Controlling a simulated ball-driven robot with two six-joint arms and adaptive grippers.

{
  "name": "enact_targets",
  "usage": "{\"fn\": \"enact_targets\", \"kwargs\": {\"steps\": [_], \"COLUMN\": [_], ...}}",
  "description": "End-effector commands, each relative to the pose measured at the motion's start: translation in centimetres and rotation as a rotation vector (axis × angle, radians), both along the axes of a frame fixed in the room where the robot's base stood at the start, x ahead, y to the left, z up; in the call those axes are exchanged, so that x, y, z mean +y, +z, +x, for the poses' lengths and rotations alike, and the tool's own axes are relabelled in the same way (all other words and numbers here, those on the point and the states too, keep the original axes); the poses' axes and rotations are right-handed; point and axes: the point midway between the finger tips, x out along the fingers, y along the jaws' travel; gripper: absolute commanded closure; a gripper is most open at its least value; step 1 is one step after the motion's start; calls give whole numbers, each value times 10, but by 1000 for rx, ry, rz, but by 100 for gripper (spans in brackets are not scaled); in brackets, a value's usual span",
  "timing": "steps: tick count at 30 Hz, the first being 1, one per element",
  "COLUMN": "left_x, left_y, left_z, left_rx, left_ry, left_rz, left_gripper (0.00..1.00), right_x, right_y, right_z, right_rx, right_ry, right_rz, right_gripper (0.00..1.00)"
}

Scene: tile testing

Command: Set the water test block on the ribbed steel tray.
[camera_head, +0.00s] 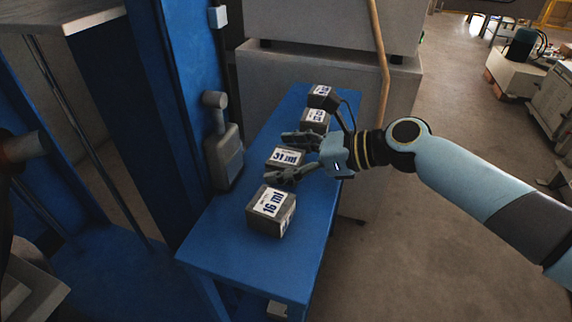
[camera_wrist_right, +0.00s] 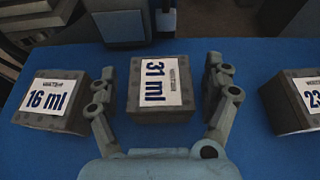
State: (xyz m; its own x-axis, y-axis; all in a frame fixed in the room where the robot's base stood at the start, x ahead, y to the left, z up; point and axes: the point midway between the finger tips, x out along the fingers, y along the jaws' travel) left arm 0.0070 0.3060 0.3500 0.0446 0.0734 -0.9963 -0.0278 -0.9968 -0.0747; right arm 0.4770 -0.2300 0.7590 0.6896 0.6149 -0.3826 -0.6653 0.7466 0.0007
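Several grey blocks with white labels stand in a row on a blue bench (camera_head: 225,240). The nearest block reads "16 ml" (camera_head: 271,212); it also shows at the left of the right wrist view (camera_wrist_right: 50,100). The block reading "31 ml" (camera_head: 285,158) is behind it. In the right wrist view the "31 ml" block (camera_wrist_right: 160,88) sits between my right gripper's fingers. My right gripper (camera_head: 286,156) is open, one finger on each side, with gaps showing. My left gripper is not in view.
Two more labelled blocks (camera_head: 315,119) (camera_head: 321,92) stand farther back on the bench. A blue column with a grey fixture (camera_head: 224,155) rises along the bench's left side. A large grey cabinet (camera_head: 270,75) stands behind. Open floor lies to the right.

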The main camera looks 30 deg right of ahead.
Motion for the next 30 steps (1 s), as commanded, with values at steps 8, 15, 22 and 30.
{"fn": "enact_targets", "kwargs": {"steps": [8, 15, 22, 30], "left_x": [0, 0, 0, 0], "left_y": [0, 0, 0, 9], "left_z": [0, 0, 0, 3], "left_rx": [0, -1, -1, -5], "left_ry": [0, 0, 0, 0], "left_rz": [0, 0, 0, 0], "left_gripper": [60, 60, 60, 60], "right_x": [0, 0, 0, -1], "right_y": [0, 0, 1, 19], "right_z": [0, 0, 0, 0], "right_rx": [0, 0, -2, -4], "right_ry": [0, 0, 0, 1], "right_rz": [0, 0, 1, -2], "right_gripper": [56, 87, 98, 98]}}
